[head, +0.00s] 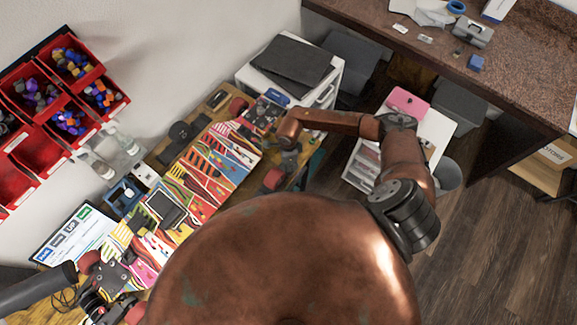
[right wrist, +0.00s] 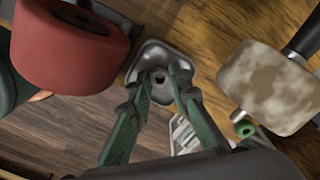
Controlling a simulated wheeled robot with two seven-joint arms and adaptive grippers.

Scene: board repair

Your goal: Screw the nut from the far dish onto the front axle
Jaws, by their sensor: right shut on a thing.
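My right gripper (head: 289,158) is over the bench near the board's far end. In the right wrist view its green fingers (right wrist: 161,82) are shut on a small dark nut (right wrist: 160,77). The nut is over or in a small grey dish (right wrist: 151,51); whether it is lifted cannot be told. The upturned skateboard (head: 205,165) lies along the bench, its bright underside up. A truck with its axle (head: 263,113) is at the far end and another (head: 115,275) at the near end. The dish cannot be made out in the head view.
Red parts bins (head: 40,90) hang on the wall. A white drawer unit (head: 290,70) stands behind the bench.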

